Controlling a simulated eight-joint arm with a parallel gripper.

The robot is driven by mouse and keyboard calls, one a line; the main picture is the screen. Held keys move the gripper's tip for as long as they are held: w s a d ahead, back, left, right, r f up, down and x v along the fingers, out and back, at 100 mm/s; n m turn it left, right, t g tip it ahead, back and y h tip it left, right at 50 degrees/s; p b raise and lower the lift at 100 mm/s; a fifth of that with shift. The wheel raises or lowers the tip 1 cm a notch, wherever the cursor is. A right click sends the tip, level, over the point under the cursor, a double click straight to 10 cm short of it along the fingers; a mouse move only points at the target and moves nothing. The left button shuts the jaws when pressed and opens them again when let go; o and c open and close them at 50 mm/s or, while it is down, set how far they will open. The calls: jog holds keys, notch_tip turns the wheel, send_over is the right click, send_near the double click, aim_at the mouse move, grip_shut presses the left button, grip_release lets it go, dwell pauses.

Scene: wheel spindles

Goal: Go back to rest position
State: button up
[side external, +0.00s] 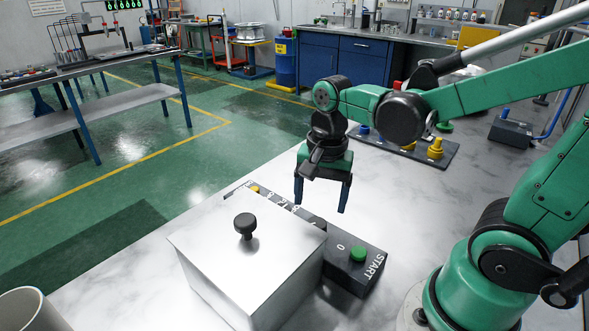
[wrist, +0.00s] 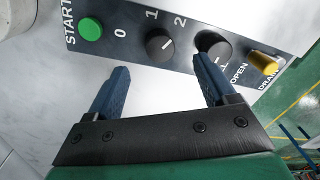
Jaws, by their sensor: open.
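My gripper (side external: 322,196) hangs in the air above the table, just behind the control panel, with its blue fingers apart and nothing between them. In the wrist view the open fingers (wrist: 160,82) point toward the dark control panel (wrist: 180,15). The panel carries a green START button (wrist: 91,29), black knobs (wrist: 160,43) and a yellow drain handle (wrist: 264,63). In the side view the green button (side external: 358,254) sits at the panel's right end, and the yellow handle (side external: 254,189) shows at its far left end.
A white box with a black knob (side external: 245,226) stands in front of the panel and hides part of it. A dark tray (side external: 447,157) with coloured spindles, one yellow (side external: 435,148), lies behind my gripper. A grey cylinder (side external: 30,310) is at the lower left.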

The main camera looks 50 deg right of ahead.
jog(key=shift+r, duration=0.15)
jog(key=shift+a+r+n+t, duration=0.15)
jog(key=shift+n+t, duration=0.25)
jog(key=shift+n, duration=0.4)
jog(key=n, duration=0.1)
jog(key=n+t, duration=0.1)
jog(key=n, duration=0.1)
jog(key=r+n+t, duration=0.1)
jog(key=shift+w+a+r, duration=0.1)
jog(key=shift+w+a, duration=0.2)
jog(key=n, duration=0.1)
jog(key=n+t, duration=0.1)
jog(key=n, duration=0.1)
jog(key=shift+w+a+r+t, duration=0.15)
jog(key=shift+a+r+t, duration=0.05)
jog(key=shift+r+t, duration=0.15)
jog(key=n, duration=0.1)
jog(key=r+n+t, duration=0.1)
jog(key=n, duration=0.1)
jog(key=n+t, duration=0.1)
jog(key=shift+w+a+r, duration=0.2)
jog(key=shift+w+a, duration=0.1)
jog(key=shift+a, duration=0.05)
jog(key=shift+c, duration=0.3)
